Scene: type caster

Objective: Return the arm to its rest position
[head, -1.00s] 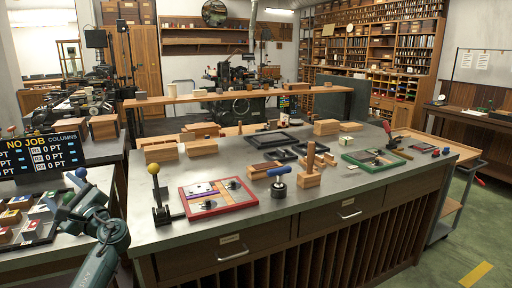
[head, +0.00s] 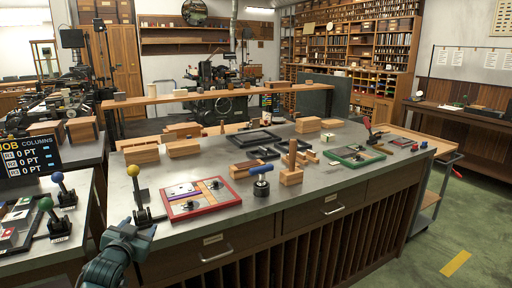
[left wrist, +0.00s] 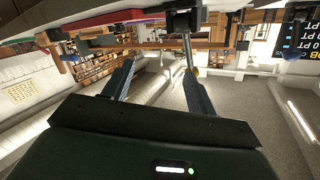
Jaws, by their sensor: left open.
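My left gripper (head: 138,236) is at the lower left of the head view, beside the near left corner of the metal-topped bench (head: 240,209). In the left wrist view its two fingers (left wrist: 157,82) stand wide apart with nothing between their tips. A lever with a yellow ball (head: 136,197) stands upright on the bench just beyond the gripper. In the left wrist view a lever rod (left wrist: 188,52) hangs upside down past the fingers. My right gripper is in neither view.
A blue-ball lever (head: 60,186) and a green-ball lever (head: 47,212) stand on the left counter. A red-framed board (head: 200,211), a blue-handled tool (head: 261,187) and wooden blocks (head: 291,177) lie on the bench. Green floor (head: 478,225) is open at right.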

